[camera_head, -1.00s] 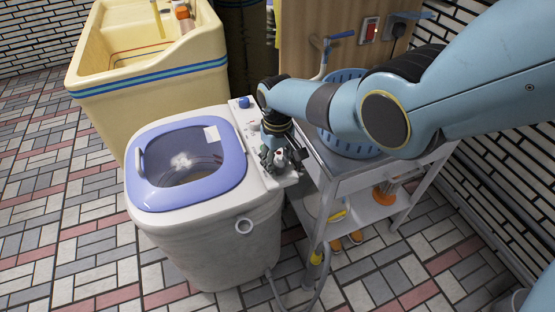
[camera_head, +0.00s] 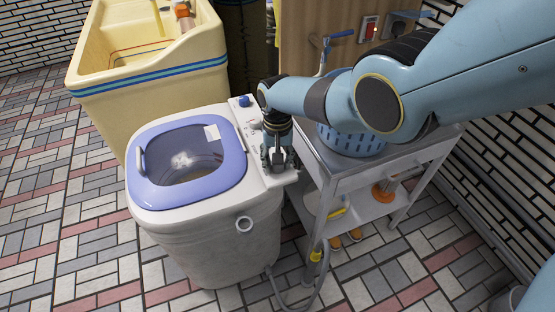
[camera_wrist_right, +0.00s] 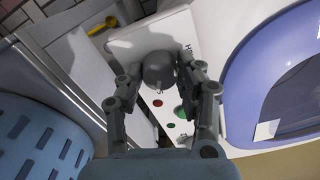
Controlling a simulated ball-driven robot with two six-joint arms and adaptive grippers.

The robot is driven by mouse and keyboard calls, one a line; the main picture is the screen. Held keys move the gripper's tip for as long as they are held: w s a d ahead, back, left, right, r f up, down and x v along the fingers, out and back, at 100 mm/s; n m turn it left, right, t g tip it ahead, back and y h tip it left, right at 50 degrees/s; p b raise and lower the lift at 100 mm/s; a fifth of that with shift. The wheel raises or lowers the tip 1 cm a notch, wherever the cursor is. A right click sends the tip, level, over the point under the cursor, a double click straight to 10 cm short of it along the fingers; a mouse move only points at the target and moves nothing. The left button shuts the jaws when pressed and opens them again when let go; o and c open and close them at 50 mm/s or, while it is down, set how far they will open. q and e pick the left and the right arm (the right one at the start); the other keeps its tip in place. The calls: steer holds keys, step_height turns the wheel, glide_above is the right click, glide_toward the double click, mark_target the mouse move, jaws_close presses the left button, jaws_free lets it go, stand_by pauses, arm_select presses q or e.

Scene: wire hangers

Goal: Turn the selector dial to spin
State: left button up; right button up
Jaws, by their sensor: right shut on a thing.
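The washing machine (camera_head: 205,255) is off-white with a purple lid frame around a clear window. Its narrow control panel (camera_head: 247,121) runs along the right side. My right gripper (camera_head: 277,168) is at the near end of this panel, pointing down, and hides the dial in the head view. In the right wrist view the selector dial (camera_wrist_right: 159,72) is a grey round knob with a small pointer mark. The fingers of my right gripper (camera_wrist_right: 160,82) are on both sides of it, shut on it. Printed letters beside it are partly hidden. My left gripper is out of view.
A blue knob (camera_head: 244,101) sits at the panel's far end. A grey trolley (camera_head: 373,179) with a blue basket (camera_head: 350,142) stands close on the right. A cream sink (camera_head: 150,78) is behind. A hose (camera_head: 322,280) lies at the trolley's front. Floor at left is clear.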

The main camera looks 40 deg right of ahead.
stand_by(0.3)
steer(key=o, duration=1.1)
steer(key=shift+o, duration=0.2)
step_height(320, 180, up, 12)
steer(key=s+f+n+b, duration=0.2)
steer(key=s+f, duration=1)
steer(key=s, duration=0.3)
steer(key=s+f+n+b, duration=0.1)
steer(key=s+f+n, duration=0.1)
steer(key=s+f, duration=1.1)
steer(key=s+f+n+t+b, duration=0.1)
steer(key=s+f+n+b, duration=0.1)
steer(key=s+f, duration=1)
steer(key=s+n, duration=0.1)
steer(key=s, duration=0.6)
steer(key=shift+f+h+b, duration=0.35)
steer(key=shift+h, duration=0.05)
